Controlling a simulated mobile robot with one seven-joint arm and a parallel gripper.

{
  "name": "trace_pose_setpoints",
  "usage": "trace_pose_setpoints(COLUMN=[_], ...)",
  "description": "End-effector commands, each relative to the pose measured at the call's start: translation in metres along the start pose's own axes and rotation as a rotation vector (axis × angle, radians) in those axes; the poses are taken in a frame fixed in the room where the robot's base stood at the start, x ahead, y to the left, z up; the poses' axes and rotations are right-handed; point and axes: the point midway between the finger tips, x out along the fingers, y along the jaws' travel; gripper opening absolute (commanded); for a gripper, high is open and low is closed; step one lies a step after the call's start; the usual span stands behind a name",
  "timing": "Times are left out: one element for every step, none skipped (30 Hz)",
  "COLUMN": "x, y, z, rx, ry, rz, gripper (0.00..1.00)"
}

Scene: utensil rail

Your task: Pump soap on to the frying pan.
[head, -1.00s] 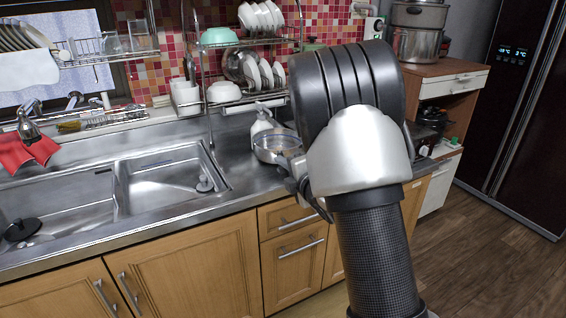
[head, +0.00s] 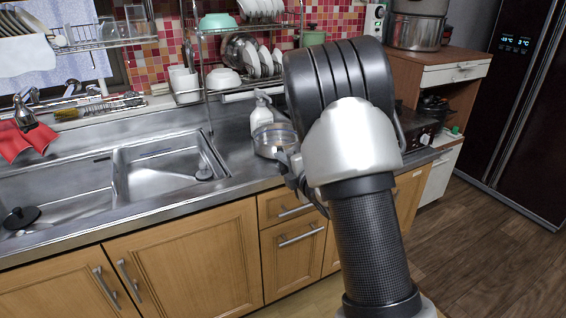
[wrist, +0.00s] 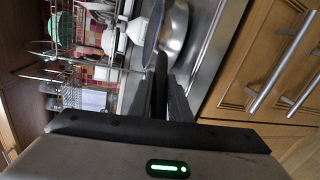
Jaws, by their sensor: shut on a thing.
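The metal frying pan (head: 268,141) is at the counter's front right in the head view, in front of the white soap pump bottle (head: 261,113), which stands upright. The pan partly covers the bottle's lower part. My gripper (head: 296,172) is at the pan's near right side, mostly hidden behind my wrist. In the wrist view, my gripper (wrist: 166,85) is shut on the pan's handle, which is largely hidden between the dark fingers. The pan's shiny bowl (wrist: 176,30) lies just beyond the fingertips. Whether the pan touches the counter is unclear.
The double sink (head: 165,170) is left of the pan. A dish rack (head: 240,85) with plates and bowls stands behind. A stove (head: 418,125) is to the right, partly hidden by my arm. Drawers (head: 293,238) are below the counter edge.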

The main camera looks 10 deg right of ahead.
Motion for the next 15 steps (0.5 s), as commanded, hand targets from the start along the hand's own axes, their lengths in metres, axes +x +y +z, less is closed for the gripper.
trace_pose_setpoints(x=[0.0005, 0.0006, 0.0008, 0.0009, 0.001, 0.0011, 0.0012, 0.0013, 0.0014, 0.0015, 0.0016, 0.0018, 0.0019, 0.002, 0.0021], y=[-0.0004, -0.001, -0.0016, -0.0021, -0.0026, -0.0033, -0.0037, -0.0042, -0.0049, -0.0054, -0.0058, -0.0065, -0.007, -0.0075, -0.0081], z=[0.0, -0.0001, -0.0002, -0.0002, -0.0003, -0.0004, -0.0005, -0.0005, -0.0006, -0.0007, -0.0008, -0.0008, -0.0009, -0.001, -0.0011], rx=[-0.001, 0.0, -0.001, 0.0, -0.001, 0.0, 0.0, 0.0, 0.0, 0.0, 0.0, 0.0, 0.0, 0.0, 0.0], ry=[0.0, 0.0, 0.0, 0.0, 0.0, 0.0, 0.0, 0.0, 0.0, 0.0, 0.0, 0.0, 0.0, 0.0, 0.0], rz=[0.003, 0.003, 0.003, 0.003, 0.003, 0.003, 0.004, 0.004, 0.004, 0.004, 0.004, 0.004, 0.004, 0.004, 0.004], gripper=[0.0, 0.0, 0.0, 0.0, 0.0, 0.0, 0.0, 0.0, 0.0, 0.0, 0.0, 0.0, 0.0, 0.0, 0.0])
